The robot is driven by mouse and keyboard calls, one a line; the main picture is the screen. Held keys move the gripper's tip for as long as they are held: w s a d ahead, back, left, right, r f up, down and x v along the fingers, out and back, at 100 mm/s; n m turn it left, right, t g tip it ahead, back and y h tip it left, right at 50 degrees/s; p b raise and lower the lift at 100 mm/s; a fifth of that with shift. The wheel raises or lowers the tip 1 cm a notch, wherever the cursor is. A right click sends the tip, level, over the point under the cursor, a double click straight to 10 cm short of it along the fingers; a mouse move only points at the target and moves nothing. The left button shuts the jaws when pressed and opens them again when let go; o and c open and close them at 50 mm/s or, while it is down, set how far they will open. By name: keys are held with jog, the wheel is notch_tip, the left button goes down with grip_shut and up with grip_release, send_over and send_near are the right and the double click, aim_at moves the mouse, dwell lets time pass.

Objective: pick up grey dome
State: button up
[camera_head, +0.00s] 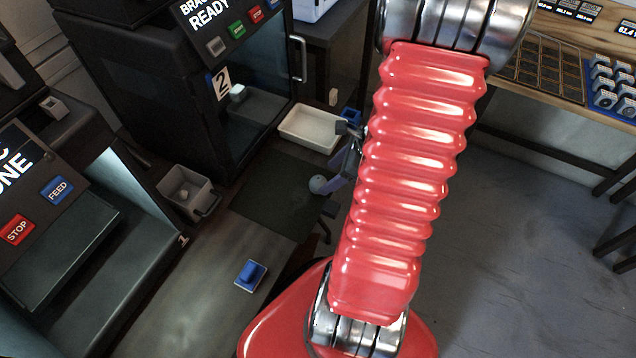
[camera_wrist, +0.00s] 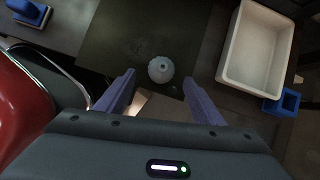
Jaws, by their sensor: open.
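The grey dome (camera_wrist: 161,69) is a small, round, light grey piece with a dark spot on its top. It sits on a dark mat (camera_wrist: 118,38) on the bench. In the head view the dome (camera_head: 318,184) shows just left of my red arm, near the mat's right side. My gripper (camera_wrist: 160,98) is open, with its two purple fingers apart and nothing between them. In the wrist view the dome lies just beyond the fingertips, about centred between them. In the head view my gripper (camera_head: 335,184) is beside the dome and partly hidden by my arm.
A white tray (camera_head: 286,131) stands behind the mat, with a blue block (camera_head: 349,115) beside it. A grey bin (camera_head: 204,203) stands left of the mat. A blue piece on a white base (camera_head: 250,274) lies on the bench in front. Two dark printers stand left and behind.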

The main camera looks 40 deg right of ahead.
aim_at(323, 180)
jog(key=shift+x, duration=2.6)
jog(key=shift+c, duration=0.6)
jog(key=c, duration=1)
jog(key=shift+r, duration=0.15)
jog(key=shift+r, duration=4.9)
